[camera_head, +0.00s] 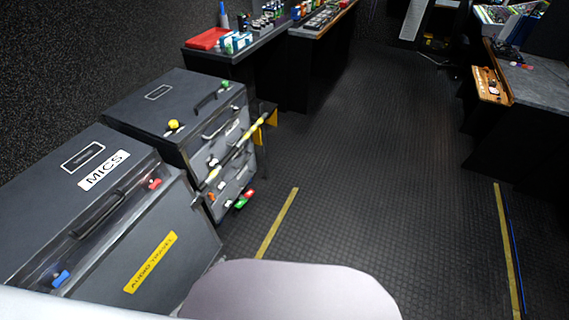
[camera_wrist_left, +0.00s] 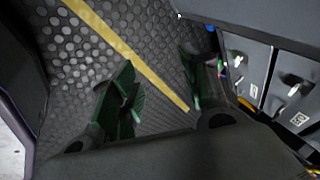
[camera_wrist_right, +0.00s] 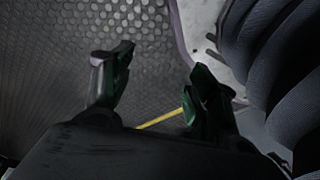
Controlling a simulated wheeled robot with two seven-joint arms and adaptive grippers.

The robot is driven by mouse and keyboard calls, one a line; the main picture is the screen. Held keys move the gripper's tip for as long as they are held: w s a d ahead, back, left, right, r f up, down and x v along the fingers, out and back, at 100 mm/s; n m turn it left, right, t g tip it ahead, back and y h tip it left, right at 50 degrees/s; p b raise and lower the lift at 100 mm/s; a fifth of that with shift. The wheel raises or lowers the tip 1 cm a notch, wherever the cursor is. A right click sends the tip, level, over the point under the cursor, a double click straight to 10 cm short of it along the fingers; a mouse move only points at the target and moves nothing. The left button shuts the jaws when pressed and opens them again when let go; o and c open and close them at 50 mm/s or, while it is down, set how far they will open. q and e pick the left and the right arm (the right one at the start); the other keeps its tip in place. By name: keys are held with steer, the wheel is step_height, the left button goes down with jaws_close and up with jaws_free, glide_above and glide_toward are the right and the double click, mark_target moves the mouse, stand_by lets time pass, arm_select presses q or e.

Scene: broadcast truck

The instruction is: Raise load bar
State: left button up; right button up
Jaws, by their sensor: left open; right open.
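The load bar (camera_head: 236,152), dark with yellow bands, runs at a slant across the front of the drawer case (camera_head: 190,110) at the left of the head view. Its far end is by a yellow bracket (camera_head: 257,133). My left gripper (camera_wrist_left: 157,68) is open and empty above the ribbed floor, with the drawer fronts (camera_wrist_left: 270,75) to the right in its wrist view. Some yellow shows low on the drawers there, but I cannot tell if it is the bar. My right gripper (camera_wrist_right: 160,62) is open and empty over the floor. Neither gripper shows in the head view.
A case labelled MICS (camera_head: 75,180) stands nearest at left. A counter with a red tray (camera_head: 207,39) stands behind the drawer case. A desk (camera_head: 540,85) is at far right. The middle floor is clear, with yellow tape lines (camera_head: 277,222).

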arm_select(q)
steer(key=w+r+m+t+y+b, duration=0.1)
steer(key=w+r+m+t+b, duration=0.15)
steer(key=w+r+b, duration=0.6)
steer(key=w+r+m+t+y+b, duration=0.1)
steer(key=w+t+y+b, duration=0.15)
steer(key=w, duration=1.05)
steer(key=w+r+t+y+b, duration=0.1)
steer(key=w+r+t+b, duration=0.2)
steer(key=r, duration=0.5)
steer(key=w+d+r+m+t+y+b, duration=0.1)
steer(key=w+r+t+b, duration=0.2)
steer(key=w+r+b, duration=0.3)
steer(key=shift+d+r+b, duration=0.15)
steer(key=shift+r+b, duration=0.65)
steer(key=shift+r, duration=0.1)
arm_select(e)
steer(key=w+a+r+t+y, duration=0.1)
steer(key=w+a+r, duration=0.1)
steer(key=w+r, duration=0.2)
steer(key=w+a+r+t, duration=0.1)
steer(key=w+a+r, duration=0.2)
steer(key=r, duration=0.6)
steer(key=shift+w+a+r+y, duration=0.2)
steer(key=shift+w+r+y, duration=0.2)
steer(key=shift+w, duration=0.6)
